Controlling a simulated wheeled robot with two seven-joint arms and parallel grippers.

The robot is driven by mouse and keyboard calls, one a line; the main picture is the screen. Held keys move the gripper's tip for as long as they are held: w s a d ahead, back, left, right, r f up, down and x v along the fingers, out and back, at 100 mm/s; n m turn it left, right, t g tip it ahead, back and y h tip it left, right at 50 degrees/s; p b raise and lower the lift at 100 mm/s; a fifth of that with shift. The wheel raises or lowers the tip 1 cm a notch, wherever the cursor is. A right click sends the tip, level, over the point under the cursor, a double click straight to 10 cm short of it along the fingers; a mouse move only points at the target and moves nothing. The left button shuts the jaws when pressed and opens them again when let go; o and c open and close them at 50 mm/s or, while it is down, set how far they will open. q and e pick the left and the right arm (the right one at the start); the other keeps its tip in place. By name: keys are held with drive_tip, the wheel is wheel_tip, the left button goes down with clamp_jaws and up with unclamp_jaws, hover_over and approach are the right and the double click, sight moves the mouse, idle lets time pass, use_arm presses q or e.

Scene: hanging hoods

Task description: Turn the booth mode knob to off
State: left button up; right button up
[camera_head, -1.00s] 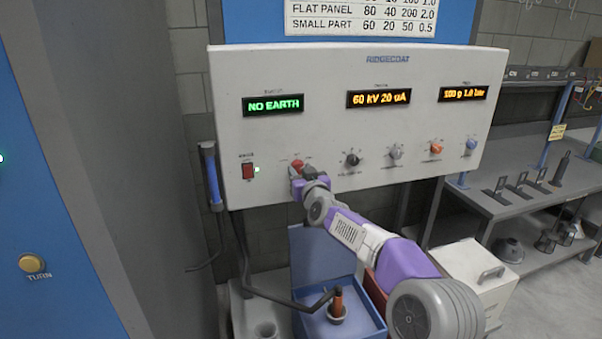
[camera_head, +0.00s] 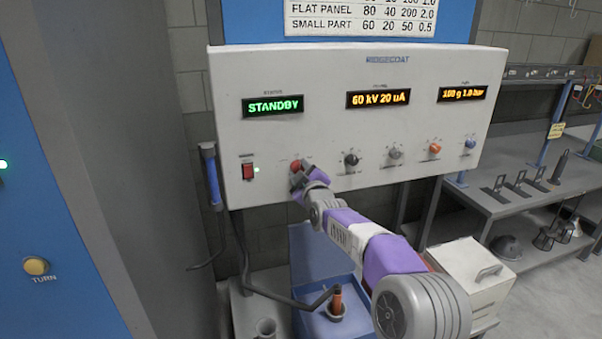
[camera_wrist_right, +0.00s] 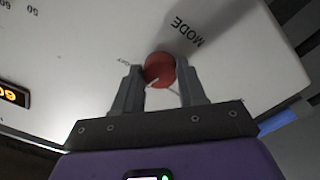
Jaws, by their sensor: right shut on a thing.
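The booth mode knob (camera_head: 296,164) is a red knob on the pale control panel (camera_head: 330,125), left of the other knobs. In the right wrist view the red knob (camera_wrist_right: 159,69) sits beside the printed word MODE, with a white pointer line on it. My right gripper (camera_head: 297,180) reaches the panel from below; its two grey fingers (camera_wrist_right: 160,92) are on either side of the knob, shut on it. The status display (camera_head: 273,105) reads STANDBY in green. My left gripper is not in view.
A row of black, grey, orange and blue knobs (camera_head: 470,144) runs to the right. Below are a blue tray (camera_head: 350,322) and a white box (camera_head: 472,268). A grey bench (camera_head: 490,207) stands at the right.

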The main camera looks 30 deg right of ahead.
drive_tip(key=shift+n, duration=1.2)
drive_tip(key=o, duration=1.1)
drive_tip(key=shift+c, duration=0.2)
drive_tip(key=shift+s, duration=0.15)
drive_tip(key=v, duration=0.7)
drive_tip(key=shift+s, duration=0.15)
drive_tip(key=shift+f, duration=0.1)
